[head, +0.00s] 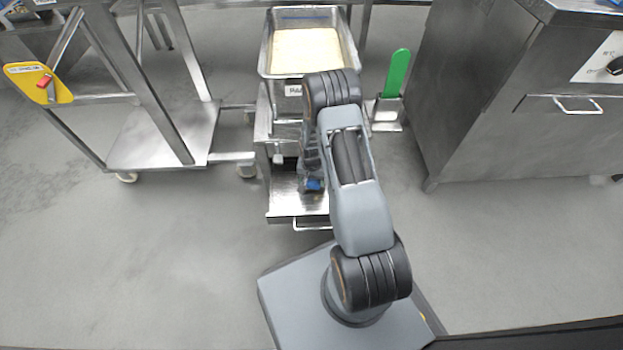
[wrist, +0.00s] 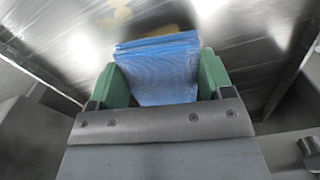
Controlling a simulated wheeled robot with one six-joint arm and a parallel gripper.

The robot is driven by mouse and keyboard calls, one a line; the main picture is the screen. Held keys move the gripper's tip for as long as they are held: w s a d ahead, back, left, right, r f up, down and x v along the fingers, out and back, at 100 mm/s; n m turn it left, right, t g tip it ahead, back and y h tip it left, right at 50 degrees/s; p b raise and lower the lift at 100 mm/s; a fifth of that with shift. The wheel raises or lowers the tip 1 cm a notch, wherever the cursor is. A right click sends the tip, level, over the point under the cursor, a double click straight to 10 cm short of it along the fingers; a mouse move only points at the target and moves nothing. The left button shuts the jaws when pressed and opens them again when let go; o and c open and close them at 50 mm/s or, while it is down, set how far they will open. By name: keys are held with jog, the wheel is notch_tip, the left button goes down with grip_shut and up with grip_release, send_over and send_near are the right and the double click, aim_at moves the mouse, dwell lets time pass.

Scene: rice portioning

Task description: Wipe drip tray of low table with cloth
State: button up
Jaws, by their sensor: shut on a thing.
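The drip tray (head: 283,206) is a shiny metal pull-out tray low on the front of the low table (head: 262,130). In the wrist view the tray surface (wrist: 60,50) fills the upper part, with a yellowish-tan stain (wrist: 118,17) just beyond the cloth. The blue folded cloth (wrist: 160,68) sits between the green fingers of my gripper (wrist: 165,80), which is shut on it. In the head view the cloth (head: 314,185) is a small blue patch over the tray, and my arm hides part of the tray. I cannot tell whether the cloth touches the tray.
A metal pan of rice (head: 350,62) stands on top of the low table. A green-handled tool (head: 397,73) stands in a holder at its right. A wheeled metal rack (head: 160,135) is at left, a steel cabinet (head: 480,100) at right. Floor between is clear.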

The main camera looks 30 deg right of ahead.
aim_at(312, 193)
jog(key=shift+f+b, duration=0.8)
jog(key=shift+f, duration=0.25)
